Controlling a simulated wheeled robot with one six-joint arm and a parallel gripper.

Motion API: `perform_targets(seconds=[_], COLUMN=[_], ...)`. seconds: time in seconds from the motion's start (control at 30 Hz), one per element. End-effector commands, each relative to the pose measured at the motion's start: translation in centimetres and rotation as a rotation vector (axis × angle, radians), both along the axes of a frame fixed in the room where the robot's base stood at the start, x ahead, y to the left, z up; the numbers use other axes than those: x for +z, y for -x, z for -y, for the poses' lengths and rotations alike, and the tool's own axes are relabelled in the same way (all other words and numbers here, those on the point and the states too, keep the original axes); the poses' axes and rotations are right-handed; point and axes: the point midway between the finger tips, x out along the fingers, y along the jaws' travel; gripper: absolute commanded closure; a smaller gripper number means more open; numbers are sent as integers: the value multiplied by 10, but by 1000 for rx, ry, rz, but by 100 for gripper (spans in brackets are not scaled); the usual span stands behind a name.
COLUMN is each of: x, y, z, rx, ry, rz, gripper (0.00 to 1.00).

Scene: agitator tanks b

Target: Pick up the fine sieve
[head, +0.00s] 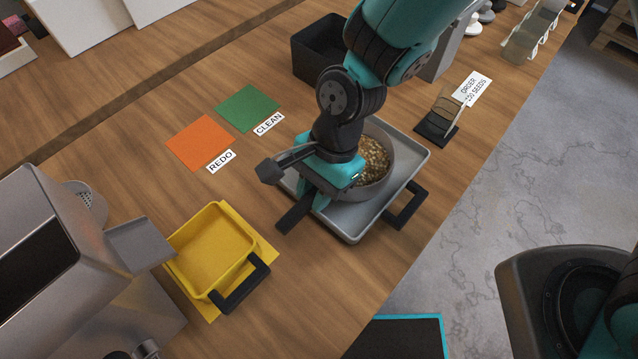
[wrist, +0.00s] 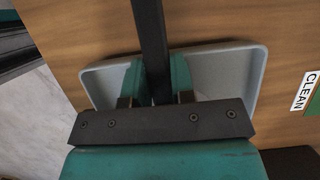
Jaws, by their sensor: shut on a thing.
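The fine sieve appears to be the round grey pan (head: 382,187) holding brown seeds (head: 373,160), in the head view. It is in or just above a grey tray (head: 352,232); I cannot tell whether it touches the tray. My arm hides its left part. Its straight black handle (head: 296,214) points to the lower left. My gripper (head: 322,196) is shut on this handle. In the wrist view, the dark handle (wrist: 149,30) runs between the teal fingers of my gripper (wrist: 157,84), with the tray (wrist: 225,70) behind. The pan is hidden there.
A yellow bin (head: 212,247) and a grey machine (head: 60,265) stand at left. An orange REDO mat (head: 201,142) and a green CLEAN mat (head: 247,108) lie flat. A black bin (head: 315,50) is behind my arm. A dark stand (head: 438,125) is near the counter edge.

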Motion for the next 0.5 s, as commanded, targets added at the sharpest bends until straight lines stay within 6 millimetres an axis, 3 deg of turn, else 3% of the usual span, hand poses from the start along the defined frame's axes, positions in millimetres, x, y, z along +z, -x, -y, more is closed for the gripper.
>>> perform_targets(seconds=[0.27, 0.5], x=[18, 48], y=[0, 0], z=[-1, -1], rx=[1, 1], ry=[-3, -5], rz=[0, 2], gripper=[100, 100])
